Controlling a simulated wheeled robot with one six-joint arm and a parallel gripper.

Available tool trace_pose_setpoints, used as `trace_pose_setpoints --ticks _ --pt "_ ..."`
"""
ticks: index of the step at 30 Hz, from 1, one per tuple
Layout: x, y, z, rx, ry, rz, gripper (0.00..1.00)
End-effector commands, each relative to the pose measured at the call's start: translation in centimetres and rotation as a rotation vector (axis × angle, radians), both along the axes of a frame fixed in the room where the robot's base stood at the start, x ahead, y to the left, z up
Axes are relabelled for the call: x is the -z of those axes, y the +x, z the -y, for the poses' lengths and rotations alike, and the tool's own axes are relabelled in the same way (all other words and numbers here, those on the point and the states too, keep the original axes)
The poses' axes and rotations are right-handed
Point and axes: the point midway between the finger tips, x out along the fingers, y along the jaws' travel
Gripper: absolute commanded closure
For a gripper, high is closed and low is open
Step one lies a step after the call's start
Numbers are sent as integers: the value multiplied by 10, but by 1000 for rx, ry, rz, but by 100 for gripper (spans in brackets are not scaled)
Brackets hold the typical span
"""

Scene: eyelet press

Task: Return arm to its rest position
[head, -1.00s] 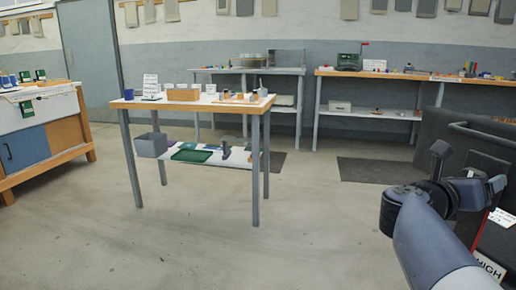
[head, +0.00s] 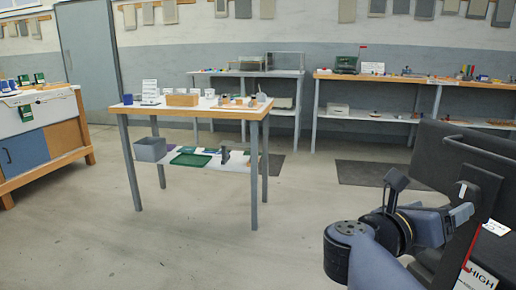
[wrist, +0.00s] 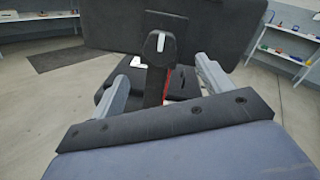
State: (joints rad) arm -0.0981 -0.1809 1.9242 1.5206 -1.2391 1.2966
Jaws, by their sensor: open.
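My arm (head: 385,240) shows at the lower right of the head view, bent, with its end pointing right toward a dark panel. In the wrist view my gripper (wrist: 162,76) has its two grey fingers spread apart. Nothing is held between them. A dark upright piece with a white mark (wrist: 160,42) shows beyond and between the fingers; I cannot tell how far off it is. The fingertips are not clear in the head view.
A dark panel (head: 475,165) stands close at the right. A wooden-topped table (head: 190,113) stands centre left, holding a blue cup, a box and small parts. Benches (head: 340,75) line the back wall; a cabinet (head: 30,150) is at left. The floor (head: 220,250) in front is clear.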

Motion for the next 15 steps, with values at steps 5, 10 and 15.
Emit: trace_pose_setpoints --ticks 5,10,15 --pt "3 7 20 8 -1 -1 25" --pt "3 16 39 8 -1 -1 25" --pt "4 26 60 9 0 -1 25"
